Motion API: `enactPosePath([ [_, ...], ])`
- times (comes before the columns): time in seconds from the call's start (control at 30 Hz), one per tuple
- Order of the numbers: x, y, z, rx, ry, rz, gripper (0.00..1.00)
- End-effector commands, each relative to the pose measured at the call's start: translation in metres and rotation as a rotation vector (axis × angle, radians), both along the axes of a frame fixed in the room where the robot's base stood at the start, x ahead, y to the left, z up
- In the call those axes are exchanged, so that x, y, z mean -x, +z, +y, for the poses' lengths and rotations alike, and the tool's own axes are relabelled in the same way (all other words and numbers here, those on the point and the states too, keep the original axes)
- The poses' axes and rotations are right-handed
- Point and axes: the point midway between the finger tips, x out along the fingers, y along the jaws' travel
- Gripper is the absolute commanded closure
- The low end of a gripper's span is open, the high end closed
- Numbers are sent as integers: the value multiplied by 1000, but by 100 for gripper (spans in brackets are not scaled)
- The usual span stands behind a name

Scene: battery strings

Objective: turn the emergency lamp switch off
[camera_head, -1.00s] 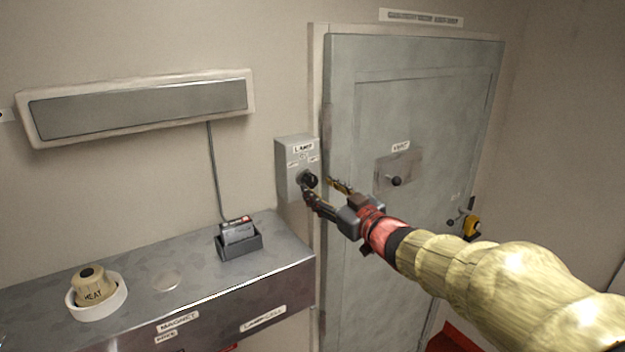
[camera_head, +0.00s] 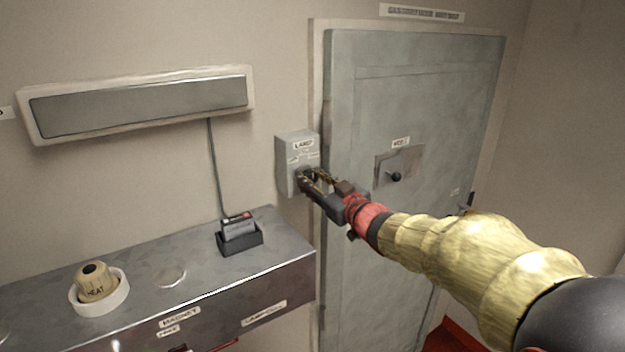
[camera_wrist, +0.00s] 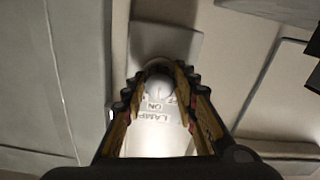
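The emergency lamp switch is a grey wall box (camera_head: 290,158) with a LAMP label, left of the door frame. In the head view its dark knob is mostly hidden by my fingertips. My gripper (camera_head: 307,178) reaches the box front from the right. In the wrist view the round knob (camera_wrist: 159,72) sits between the two tips of my gripper (camera_wrist: 160,80), and the fingers are spread to either side of it. I cannot tell whether they touch it. The label reads upside down there, with LAMP and ON legible. The knob's pointer direction is unclear.
A grey door (camera_head: 440,90) with a small latch plate (camera_head: 398,166) stands right of the box. A long lamp panel (camera_head: 140,104) hangs above.

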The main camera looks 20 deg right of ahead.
Motion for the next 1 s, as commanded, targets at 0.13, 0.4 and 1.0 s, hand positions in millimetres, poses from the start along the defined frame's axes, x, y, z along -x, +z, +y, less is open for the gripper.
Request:
enactPosePath([
  [0.13,0,0,0,0,0,0,82],
  [0.4,0,0,0,0,0,0,97],
  [1.0,0,-3,0,182,1,-62,100],
])
